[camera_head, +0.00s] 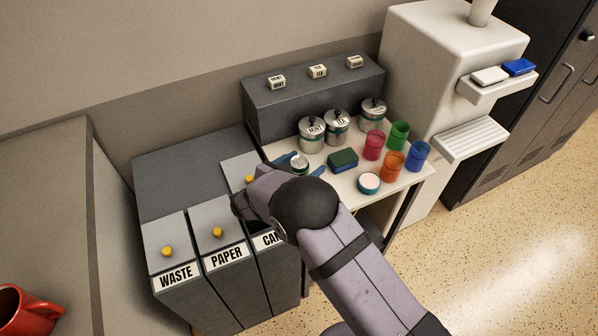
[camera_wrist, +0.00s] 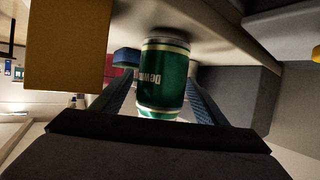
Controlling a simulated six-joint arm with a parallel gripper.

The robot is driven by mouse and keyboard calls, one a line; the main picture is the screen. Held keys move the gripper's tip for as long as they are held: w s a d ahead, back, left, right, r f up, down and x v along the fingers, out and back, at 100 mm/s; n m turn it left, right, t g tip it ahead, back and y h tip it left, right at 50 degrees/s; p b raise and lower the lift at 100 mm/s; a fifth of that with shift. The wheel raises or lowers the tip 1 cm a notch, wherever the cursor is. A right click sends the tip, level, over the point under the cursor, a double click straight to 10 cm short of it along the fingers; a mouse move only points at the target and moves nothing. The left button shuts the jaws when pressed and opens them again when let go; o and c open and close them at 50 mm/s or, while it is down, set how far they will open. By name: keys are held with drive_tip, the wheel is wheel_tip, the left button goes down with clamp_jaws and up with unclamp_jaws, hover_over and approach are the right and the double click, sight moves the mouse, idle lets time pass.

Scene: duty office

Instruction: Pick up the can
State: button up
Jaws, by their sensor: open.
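The can (camera_head: 299,162) stands upright on the pale counter, its silver top showing in the head view. In the wrist view the can (camera_wrist: 164,78) is green with pale bands and upside-down lettering. My gripper (camera_head: 301,168) is open, with one blue finger on each side of the can. In the wrist view my gripper (camera_wrist: 160,92) also has its fingers flanking the can. I cannot tell whether either finger touches it. My arm hides part of the counter's near left side.
A green-topped block (camera_head: 342,160) and a round tub (camera_head: 368,184) sit to the right. Several coloured cups (camera_head: 373,145) stand beyond. Metal canisters (camera_head: 312,135) stand behind. Labelled bins (camera_head: 225,255) are at left. A yellow-brown block (camera_wrist: 60,50) is close in the wrist view.

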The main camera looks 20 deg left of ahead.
drive_tip(key=shift+w+d+f, duration=0.15)
drive_tip(key=shift+w+f, duration=0.1)
drive_tip(key=shift+w, duration=0.3)
drive_tip(key=shift+c, duration=0.4)
drive_tip(key=c, duration=1.1)
drive_tip(key=shift+o, duration=0.2)
drive_tip(key=shift+r, duration=0.1)
wheel_tip(320, 180, up, 10)
